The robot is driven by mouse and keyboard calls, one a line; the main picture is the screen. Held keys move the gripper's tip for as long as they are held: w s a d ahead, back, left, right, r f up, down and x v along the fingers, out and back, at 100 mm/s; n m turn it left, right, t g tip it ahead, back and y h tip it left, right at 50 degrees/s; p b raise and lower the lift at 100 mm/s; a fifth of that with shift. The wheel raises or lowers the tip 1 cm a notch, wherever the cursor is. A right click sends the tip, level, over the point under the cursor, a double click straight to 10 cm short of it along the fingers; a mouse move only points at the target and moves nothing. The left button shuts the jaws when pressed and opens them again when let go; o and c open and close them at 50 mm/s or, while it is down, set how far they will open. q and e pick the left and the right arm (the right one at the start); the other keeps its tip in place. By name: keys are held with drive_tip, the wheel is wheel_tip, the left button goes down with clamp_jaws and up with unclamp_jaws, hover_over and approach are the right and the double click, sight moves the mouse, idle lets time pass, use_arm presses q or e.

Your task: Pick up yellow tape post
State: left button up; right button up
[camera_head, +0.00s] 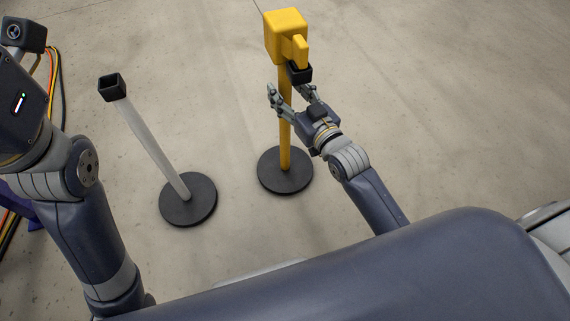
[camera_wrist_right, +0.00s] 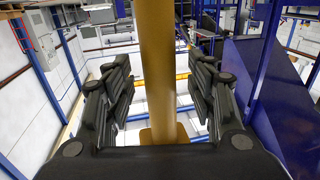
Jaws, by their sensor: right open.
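The yellow tape post (camera_head: 285,150) stands upright on a round black base, with a yellow box-shaped head and a small black part below it. My right gripper (camera_head: 290,95) is open at the upper part of the pole, just under the head. In the right wrist view the yellow pole (camera_wrist_right: 158,70) runs between the two open fingers (camera_wrist_right: 160,100), with a visible gap on each side. My left arm comes in from the left in the head view, but its fingers are out of the picture.
A grey post (camera_head: 155,145) with a black square top and round black base stands to the left of the yellow post. Orange and black cables (camera_head: 55,90) lie at the far left. The concrete floor (camera_head: 450,100) to the right is clear.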

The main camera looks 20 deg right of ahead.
drive_tip(key=shift+w+a, duration=0.2)
drive_tip(key=shift+w, duration=0.5)
